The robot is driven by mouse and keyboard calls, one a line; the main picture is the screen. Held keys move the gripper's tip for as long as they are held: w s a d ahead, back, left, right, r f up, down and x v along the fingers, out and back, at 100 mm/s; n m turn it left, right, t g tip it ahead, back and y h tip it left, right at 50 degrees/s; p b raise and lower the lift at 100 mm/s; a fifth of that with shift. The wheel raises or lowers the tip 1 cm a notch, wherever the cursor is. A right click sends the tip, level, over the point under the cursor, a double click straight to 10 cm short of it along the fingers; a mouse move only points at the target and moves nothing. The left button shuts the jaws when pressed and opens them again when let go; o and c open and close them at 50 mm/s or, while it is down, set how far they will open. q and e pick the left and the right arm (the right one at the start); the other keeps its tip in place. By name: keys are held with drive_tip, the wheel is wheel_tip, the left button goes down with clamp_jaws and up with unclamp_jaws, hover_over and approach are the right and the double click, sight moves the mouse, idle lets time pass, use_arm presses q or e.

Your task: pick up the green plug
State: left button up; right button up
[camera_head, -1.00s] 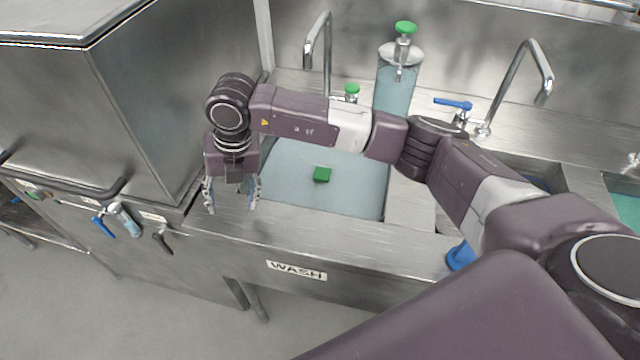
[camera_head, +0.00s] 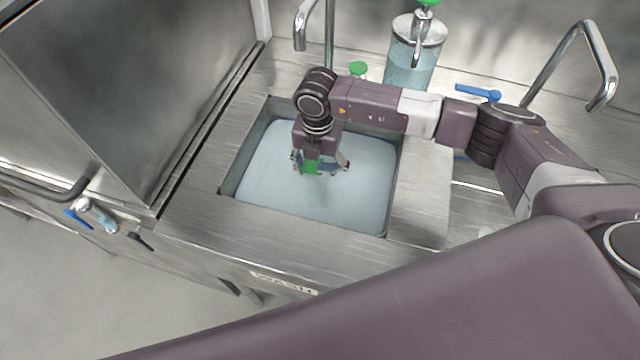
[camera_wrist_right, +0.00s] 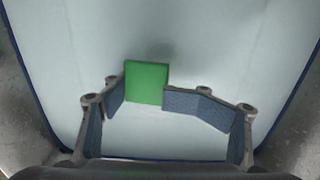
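The green plug (camera_head: 311,167) is a small square block in the sink basin of pale blue water. It also shows in the right wrist view (camera_wrist_right: 147,83), squarely between the fingertips. My right gripper (camera_head: 317,166) points down into the basin. In the wrist view both fingers of my right gripper (camera_wrist_right: 145,92) are bent inward, with the right one bent more, and their tips meet opposite sides of the plug. It is shut on the plug. The fingers hide parts of the plug's sides. My left gripper is not in view.
The basin's steel rim (camera_head: 290,222) surrounds the gripper. A tall steel cabinet (camera_head: 140,90) is at left.

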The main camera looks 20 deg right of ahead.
sight(319, 193)
drive_tip(key=f, duration=0.3)
drive_tip(key=shift+s+d+f+p, duration=0.1)
drive_tip(key=shift+s+d+p, duration=0.1)
drive_tip(key=shift+s+p, duration=0.15)
drive_tip(key=shift+w+d+f, duration=0.1)
drive_tip(key=shift+w+f, duration=0.1)
drive_tip(key=shift+f, duration=0.25)
drive_tip(key=shift+w+f, duration=0.15)
drive_tip(key=shift+f, duration=0.3)
drive_tip(key=shift+r, duration=0.1)
drive_tip(key=c, duration=0.8)
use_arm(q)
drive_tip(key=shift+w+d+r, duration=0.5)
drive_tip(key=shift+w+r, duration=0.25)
use_arm(e)
clamp_jaws()
